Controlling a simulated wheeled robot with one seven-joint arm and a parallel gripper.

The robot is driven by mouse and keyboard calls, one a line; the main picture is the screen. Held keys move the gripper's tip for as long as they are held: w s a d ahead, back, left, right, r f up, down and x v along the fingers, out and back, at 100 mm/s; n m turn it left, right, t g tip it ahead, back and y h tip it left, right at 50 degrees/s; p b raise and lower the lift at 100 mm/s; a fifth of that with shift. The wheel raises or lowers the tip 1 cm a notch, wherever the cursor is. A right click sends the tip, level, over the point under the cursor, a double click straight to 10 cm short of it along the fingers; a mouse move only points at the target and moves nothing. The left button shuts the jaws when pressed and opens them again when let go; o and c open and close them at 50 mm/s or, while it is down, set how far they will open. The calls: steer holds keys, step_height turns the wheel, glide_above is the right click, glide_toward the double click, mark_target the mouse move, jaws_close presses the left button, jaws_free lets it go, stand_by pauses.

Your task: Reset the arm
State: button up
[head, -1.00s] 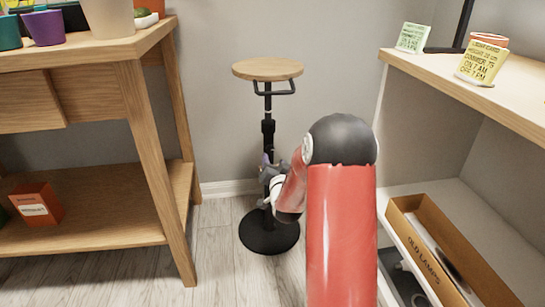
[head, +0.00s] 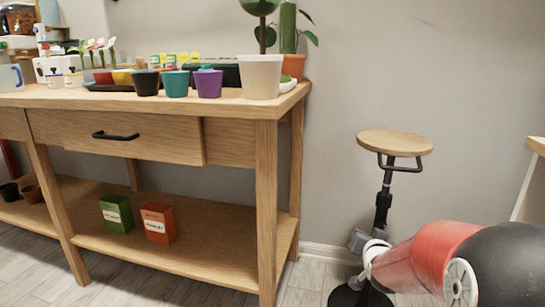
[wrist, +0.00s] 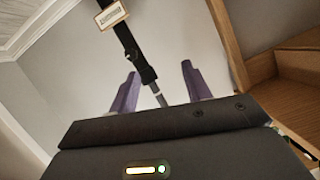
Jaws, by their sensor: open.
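My gripper shows in the wrist view (wrist: 160,88) with its two purple fingers spread apart and nothing between them that I can see held. The dark pole of the stool stands beyond the fingers in that view. In the head view my red and black arm is at the lower right, in front of the stool (head: 396,143) with its round wooden seat. The gripper's fingers are not clear in the head view.
A wooden table (head: 230,108) with a drawer stands at left, bearing several pots, mugs and plants. A green box (head: 116,213) and an orange box (head: 158,223) stand on its lower shelf. A pale shelf edge (head: 536,146) is at far right. Some floor is clear between table and stool.

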steer(key=s+a+r+n+g+y, duration=0.1)
steer(key=s+a+r+n+g, duration=0.25)
steer(key=s, duration=1.25)
steer(key=s+a+n+g+y, duration=0.15)
steer(key=s+a+g, duration=0.45)
steer(key=s, duration=0.9)
step_height(320, 180, up, 13)
steer(key=a+t+p, duration=0.1)
steer(key=p, duration=1.2)
steer(key=shift+s+f, duration=0.2)
steer(key=shift+s, duration=0.2)
